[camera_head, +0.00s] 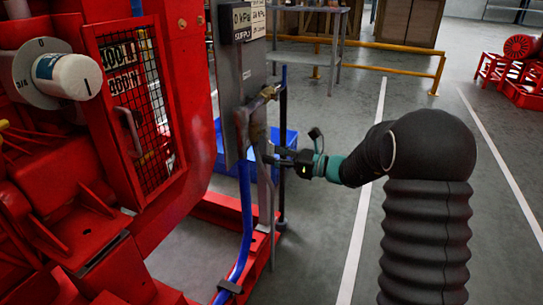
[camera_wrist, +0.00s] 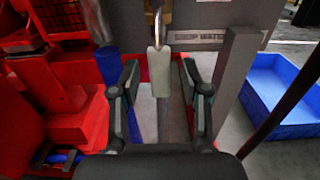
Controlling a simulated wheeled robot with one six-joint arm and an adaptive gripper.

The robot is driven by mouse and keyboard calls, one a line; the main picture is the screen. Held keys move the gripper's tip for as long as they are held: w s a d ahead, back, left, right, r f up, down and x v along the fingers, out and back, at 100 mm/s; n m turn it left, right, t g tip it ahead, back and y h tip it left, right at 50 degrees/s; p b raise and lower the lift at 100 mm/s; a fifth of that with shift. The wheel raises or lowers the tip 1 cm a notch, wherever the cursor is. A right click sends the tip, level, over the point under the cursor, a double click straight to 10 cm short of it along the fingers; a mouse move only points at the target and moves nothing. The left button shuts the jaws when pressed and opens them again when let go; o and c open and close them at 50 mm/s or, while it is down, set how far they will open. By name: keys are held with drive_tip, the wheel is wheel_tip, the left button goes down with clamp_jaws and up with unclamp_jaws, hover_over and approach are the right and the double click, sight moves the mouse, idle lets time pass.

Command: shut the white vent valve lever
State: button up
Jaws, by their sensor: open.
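The white vent valve lever (camera_wrist: 159,72) hangs straight down below a metal fitting in the wrist view. My gripper (camera_wrist: 160,82) is open, with one finger on each side of the lever and a visible gap to both. In the picture, the lever's lower end lies between the fingers; how far it is from them in depth I cannot tell. In the head view my gripper (camera_head: 277,157) is beside the lower part of the grey panel (camera_head: 226,85). I cannot make out the lever in that view.
A blue hose (camera_head: 245,205) runs down the panel beside my gripper. A dark upright post (camera_head: 283,110) stands close by. A blue bin (camera_wrist: 285,90) is on the floor to the right.

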drive_tip(key=shift+w+a, duration=0.15)
drive_tip(key=shift+a, duration=0.25)
clamp_jaws()
